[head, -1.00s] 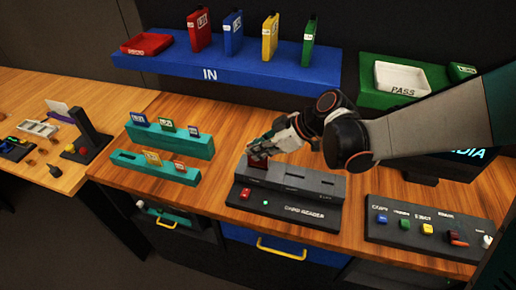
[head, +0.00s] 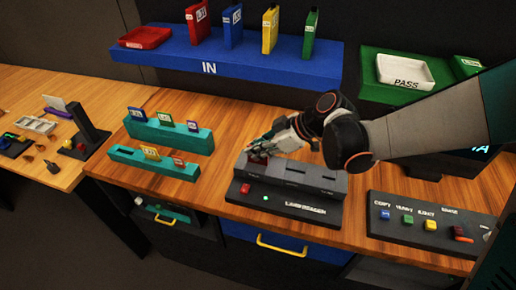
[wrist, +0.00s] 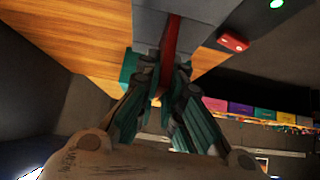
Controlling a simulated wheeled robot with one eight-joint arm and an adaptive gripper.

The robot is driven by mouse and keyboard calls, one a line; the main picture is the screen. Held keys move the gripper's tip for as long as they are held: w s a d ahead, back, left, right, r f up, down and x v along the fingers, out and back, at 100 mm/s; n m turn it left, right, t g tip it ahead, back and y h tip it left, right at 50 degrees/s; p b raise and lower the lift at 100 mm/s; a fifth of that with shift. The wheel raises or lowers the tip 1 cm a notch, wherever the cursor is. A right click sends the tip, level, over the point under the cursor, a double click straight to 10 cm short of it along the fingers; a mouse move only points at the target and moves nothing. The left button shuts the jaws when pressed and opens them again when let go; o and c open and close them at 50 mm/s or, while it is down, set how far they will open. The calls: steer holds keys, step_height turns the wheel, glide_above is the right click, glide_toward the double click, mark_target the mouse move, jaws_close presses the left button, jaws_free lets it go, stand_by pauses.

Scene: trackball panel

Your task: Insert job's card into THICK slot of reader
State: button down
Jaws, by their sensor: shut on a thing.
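The card reader (head: 290,205) is a dark grey stepped block on the wooden bench, with slots along its raised back part. My gripper (head: 257,148) is over the left end of that raised part, shut on a dark red card (head: 259,158). The card meets the reader's top at the leftmost slot; how deep it sits is hidden. In the wrist view the red card (wrist: 172,38) stands edge-on between my gripper's teal fingers (wrist: 167,85), against the grey reader (wrist: 207,10). The slot labels are too small to read.
Teal racks with small cards (head: 165,132) stand left of the reader. A button panel (head: 420,222) lies to its right. Behind are the blue IN shelf (head: 280,68) with coloured binders and a green shelf with the white PASS tray (head: 405,70). Bare wood lies between racks and reader.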

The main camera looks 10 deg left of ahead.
steer(key=shift+f+b, duration=0.75)
steer(key=shift+f, duration=0.25)
steer(key=c, duration=1.7)
jaws_free()
steer(key=shift+o, duration=0.2)
steer(key=v, duration=1.2)
